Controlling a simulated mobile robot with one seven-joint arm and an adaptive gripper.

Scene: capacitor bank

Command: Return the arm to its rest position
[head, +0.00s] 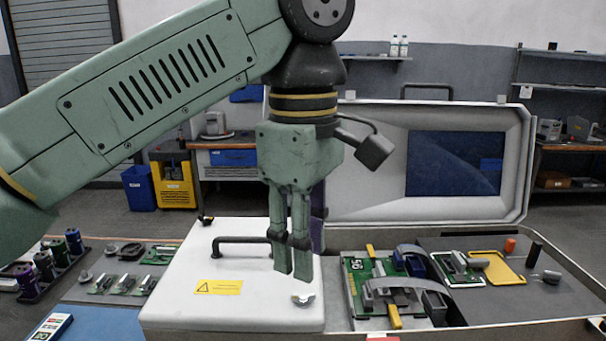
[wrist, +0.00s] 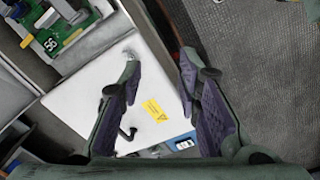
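My gripper (head: 292,272) hangs down in front of and over the white lidded box (head: 180,300) in the head view, with my green arm reaching in from the left. In the wrist view, the two purple-padded fingers of my gripper (wrist: 158,68) are spread apart with nothing between them. Below them are the box's white lid (wrist: 95,90), a yellow warning label (wrist: 155,110) and a dark handle (wrist: 127,132). The fingers partly hide the lid. The gap between fingertips and lid is hard to judge.
A green circuit board (head: 357,285) with grey parts and straps sits right of the box. An open case lid (head: 350,180) stands behind. Several small parts and coloured cylinders (head: 73,241) lie at left. A yellow-rimmed tray (head: 497,270) lies at right.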

